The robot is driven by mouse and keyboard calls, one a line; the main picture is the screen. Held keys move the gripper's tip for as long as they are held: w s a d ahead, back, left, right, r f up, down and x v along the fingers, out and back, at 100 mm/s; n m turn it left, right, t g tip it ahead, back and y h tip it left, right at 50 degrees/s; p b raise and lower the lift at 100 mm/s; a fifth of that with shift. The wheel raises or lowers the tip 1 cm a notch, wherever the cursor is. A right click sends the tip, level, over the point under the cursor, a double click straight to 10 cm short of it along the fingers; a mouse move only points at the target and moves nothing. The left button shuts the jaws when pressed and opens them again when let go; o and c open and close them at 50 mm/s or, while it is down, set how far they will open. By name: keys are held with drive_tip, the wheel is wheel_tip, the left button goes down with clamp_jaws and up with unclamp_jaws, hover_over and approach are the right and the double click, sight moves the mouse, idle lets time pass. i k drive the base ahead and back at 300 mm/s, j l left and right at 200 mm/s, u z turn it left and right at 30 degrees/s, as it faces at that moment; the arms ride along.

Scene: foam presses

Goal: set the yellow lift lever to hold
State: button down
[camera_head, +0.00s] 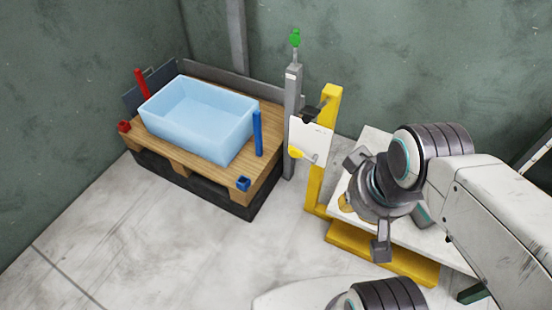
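The yellow lift lever (296,153) shows as a round yellow knob on a short rod, at the lower edge of a white plate (311,138). The plate sits between a grey post (292,110) and a yellow post (328,115). The knob points left; any position markings are too small to read. My gripper (366,206) is to the right of the lever and lower in the picture, apart from it. Its fingers are spread wide and nothing shows held between them. My wrist hides part of the white surface behind it.
A light blue bin (200,118) stands on a wooden pallet (262,177) at left, with red and blue upright handles at its sides. A yellow-based white table (340,236) lies under my arm. A green knob (295,38) tops the grey post. The floor in front is clear.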

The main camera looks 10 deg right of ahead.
sight(294, 153)
drive_tip(key=i+j+u, duration=0.1)
drive_tip(key=j, duration=0.35)
drive_tip(key=i+j, duration=0.2)
drive_tip(key=j, duration=0.3)
drive_tip(key=i+j+u, duration=0.15)
drive_tip(key=j, duration=0.3)
drive_tip(key=i+j, duration=0.2)
drive_tip(key=j, duration=0.25)
drive_tip(key=i+j+u, duration=0.15)
drive_tip(key=j, duration=0.3)
drive_tip(key=i+j, duration=0.25)
drive_tip(key=j, duration=0.15)
drive_tip(key=i+j+u, duration=0.15)
drive_tip(key=j, duration=0.25)
drive_tip(key=i+j, duration=0.05)
